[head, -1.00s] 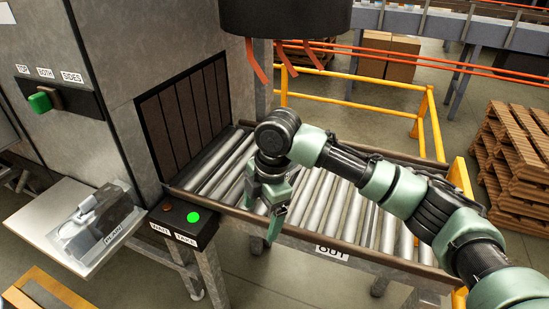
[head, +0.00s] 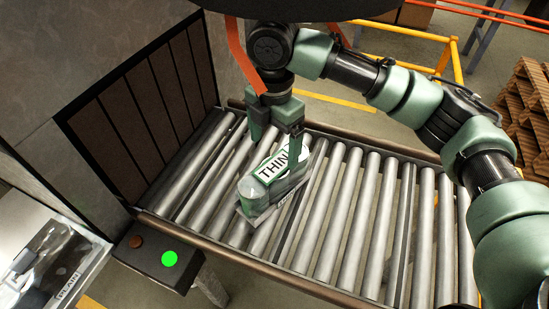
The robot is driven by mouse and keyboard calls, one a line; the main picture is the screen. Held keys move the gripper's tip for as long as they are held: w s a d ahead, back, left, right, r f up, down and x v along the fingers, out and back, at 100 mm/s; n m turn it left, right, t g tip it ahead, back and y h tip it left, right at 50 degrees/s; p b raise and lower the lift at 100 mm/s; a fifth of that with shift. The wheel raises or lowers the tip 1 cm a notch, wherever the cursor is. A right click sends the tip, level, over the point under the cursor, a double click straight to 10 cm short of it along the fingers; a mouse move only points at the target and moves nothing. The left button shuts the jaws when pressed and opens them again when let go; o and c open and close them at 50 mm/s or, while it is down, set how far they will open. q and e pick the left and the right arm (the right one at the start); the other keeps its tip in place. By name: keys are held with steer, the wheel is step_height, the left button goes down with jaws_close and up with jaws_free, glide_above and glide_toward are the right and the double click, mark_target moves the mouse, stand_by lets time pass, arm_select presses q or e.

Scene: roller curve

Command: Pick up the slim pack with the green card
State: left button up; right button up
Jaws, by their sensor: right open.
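A slim clear pack with a green-edged white card marked THIN (head: 268,183) lies on the roller conveyor (head: 342,215), slanting up to the right. My right gripper (head: 276,145) is open and empty, with its fingers pointing down at the far end of the pack. One finger is at the upper left of the pack; the other overlaps its upper right end in the picture. I cannot tell whether it touches the pack. My left gripper is not in view.
A dark strip curtain (head: 150,115) closes the conveyor's left end. Orange strips (head: 246,62) hang near my right wrist. The rollers to the right are clear.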

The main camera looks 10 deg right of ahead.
mark_target(275, 166)
steer(key=f, duration=0.1)
steer(key=s+f+p, duration=0.1)
steer(key=shift+s+f, duration=0.2)
steer(key=shift+f, duration=0.2)
step_height(275, 166, down, 4)
steer(key=shift+s+f+p, duration=0.15)
steer(key=shift+p, duration=0.4)
steer(key=shift+f, duration=0.1)
jaws_close()
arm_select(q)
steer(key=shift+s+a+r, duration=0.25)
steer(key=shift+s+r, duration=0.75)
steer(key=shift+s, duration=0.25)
